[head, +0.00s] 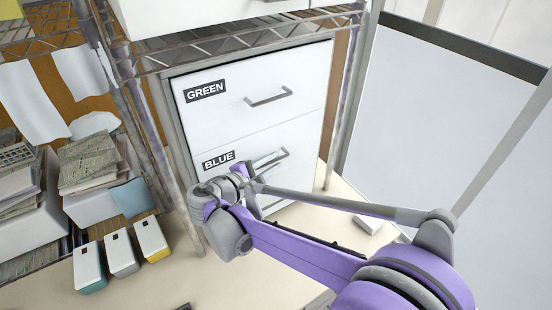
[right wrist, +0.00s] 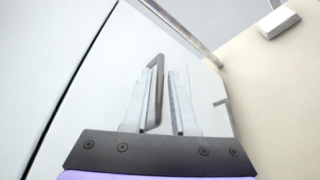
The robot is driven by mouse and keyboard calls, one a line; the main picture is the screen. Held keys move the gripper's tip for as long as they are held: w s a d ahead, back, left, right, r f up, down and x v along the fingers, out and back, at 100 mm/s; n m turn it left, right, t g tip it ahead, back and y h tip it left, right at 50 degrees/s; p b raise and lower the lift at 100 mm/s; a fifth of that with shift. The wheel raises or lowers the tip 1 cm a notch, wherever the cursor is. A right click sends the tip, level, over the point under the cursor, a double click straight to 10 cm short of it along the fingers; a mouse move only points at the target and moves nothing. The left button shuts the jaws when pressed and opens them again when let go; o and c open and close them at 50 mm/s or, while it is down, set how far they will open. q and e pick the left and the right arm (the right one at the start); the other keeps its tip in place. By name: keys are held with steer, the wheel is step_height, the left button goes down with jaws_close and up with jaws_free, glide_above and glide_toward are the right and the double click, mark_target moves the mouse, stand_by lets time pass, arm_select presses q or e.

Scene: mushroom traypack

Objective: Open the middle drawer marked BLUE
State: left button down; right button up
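The white drawer front marked BLUE (head: 300,139) sits below the drawer marked GREEN (head: 240,110) in a white cabinet, and it looks flush and shut. Its grey bar handle (head: 284,153) is partly hidden by my right gripper (head: 267,161). In the right wrist view the handle (right wrist: 157,85) stands between the two pale fingers of my right gripper (right wrist: 162,103). It is close to the left finger, with a gap to the right finger, so the gripper is open around it. Whether the left finger touches it I cannot tell. My left gripper is not in view.
A metal rack post (head: 150,130) stands left of the cabinet. Three small lidded boxes (head: 121,255) stand on the floor at the lower left, near shelves of paper stacks (head: 88,163). A small white block (head: 369,225) lies on the floor to the right.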

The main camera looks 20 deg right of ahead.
steer(key=shift+x, duration=1.2)
jaws_close()
stand_by(0.6)
